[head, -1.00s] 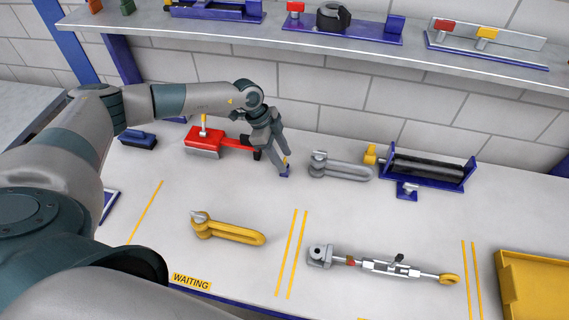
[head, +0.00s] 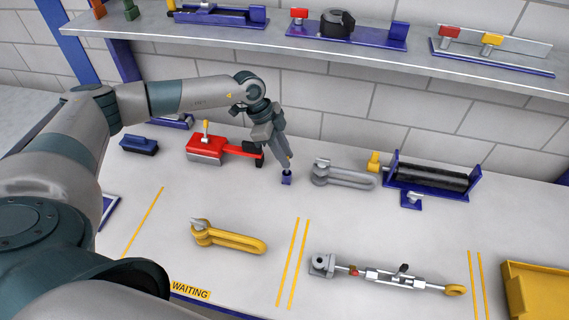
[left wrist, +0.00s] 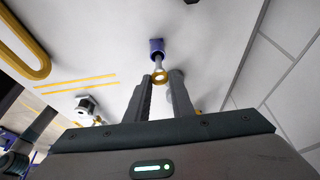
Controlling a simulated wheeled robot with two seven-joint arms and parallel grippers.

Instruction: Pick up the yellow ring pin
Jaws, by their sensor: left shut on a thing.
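In the head view the ring is mostly hidden by the fingers. My left gripper (head: 289,161) comes down from above and is shut on the ring; it also shows in the left wrist view (left wrist: 161,79). My right gripper is not in view.
A red tool (head: 206,147) lies close on the left and a grey shackle (head: 345,177) on the right. A yellow shackle (head: 228,237) and a turnbuckle (head: 390,277) lie nearer. A shelf (head: 360,58) runs behind. The bench in front of the block is clear.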

